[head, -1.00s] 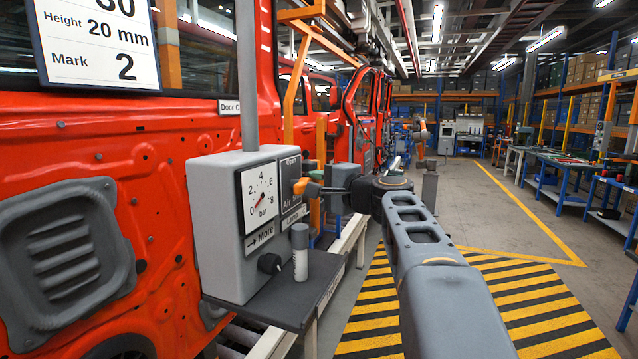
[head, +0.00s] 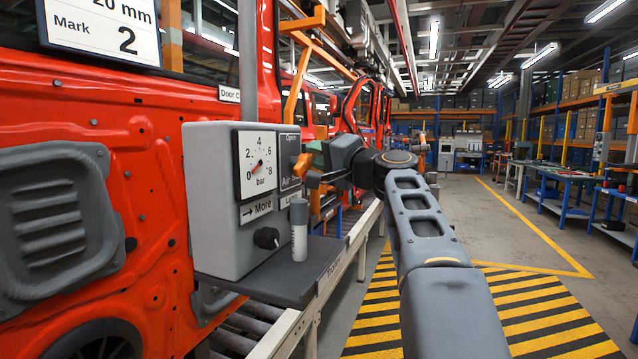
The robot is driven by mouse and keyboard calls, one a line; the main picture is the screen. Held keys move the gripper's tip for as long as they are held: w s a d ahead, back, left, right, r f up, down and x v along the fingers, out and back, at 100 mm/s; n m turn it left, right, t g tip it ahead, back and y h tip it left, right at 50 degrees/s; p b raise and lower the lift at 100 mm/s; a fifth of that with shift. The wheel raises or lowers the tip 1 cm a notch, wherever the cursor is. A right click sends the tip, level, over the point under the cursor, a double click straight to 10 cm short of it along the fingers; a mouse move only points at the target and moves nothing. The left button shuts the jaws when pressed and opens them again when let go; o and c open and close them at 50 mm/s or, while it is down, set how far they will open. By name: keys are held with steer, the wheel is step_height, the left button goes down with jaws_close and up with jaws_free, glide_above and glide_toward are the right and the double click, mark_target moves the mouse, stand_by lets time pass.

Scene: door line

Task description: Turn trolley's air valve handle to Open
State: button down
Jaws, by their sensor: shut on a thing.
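The trolley's grey air valve box (head: 213,215) stands at centre left, with a round-scale pressure gauge (head: 257,164) whose red needle is at the low end. To the gauge's right is a valve panel with "Open" at its top and "Air S…" below, partly covered. My gripper (head: 308,170) is at this panel, seen from the side, and shut on the valve handle (head: 302,167), whose visible part looks orange. The handle's exact angle and the jaws' contact are too small and too covered to tell.
A grey and white can (head: 299,236) stands on the trolley's dark shelf (head: 322,262), below my gripper. A black knob (head: 267,238) sticks out of the box. A red van body (head: 130,180) is behind. Striped floor (head: 530,310) and a clear aisle lie to the right.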

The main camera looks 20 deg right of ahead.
steer(key=n+y+b, duration=0.1)
steer(key=n+b, duration=0.1)
steer(key=n+y+b, duration=0.1)
steer(key=n+b, duration=0.1)
steer(key=n, duration=0.1)
steer(key=a+r+n+y+b, duration=0.1)
steer(key=n+b, duration=0.1)
steer(key=n, duration=0.1)
steer(key=shift+s, duration=0.4)
steer(key=n+y, duration=0.1)
steer(key=n+y+b, duration=0.1)
steer(key=n, duration=0.1)
steer(key=n+b, duration=0.1)
steer(key=shift+s+a+r+n+y, duration=0.3)
steer(key=shift+s+r+n+y, duration=0.05)
steer(key=shift+n+y, duration=0.05)
steer(key=shift+s+a+r+n+g+y, duration=0.15)
steer(key=shift+n+g+y, duration=0.3)
steer(key=shift+n, duration=0.65)
steer(key=shift+s+a+n+g+y, duration=0.2)
steer(key=shift+n+g+y, duration=0.25)
steer(key=shift+n, duration=0.65)
steer(key=shift+a+n, duration=0.1)
steer(key=shift+n, duration=0.3)
steer(key=c, duration=1)
jaws_free()
steer(key=shift+o, duration=0.2)
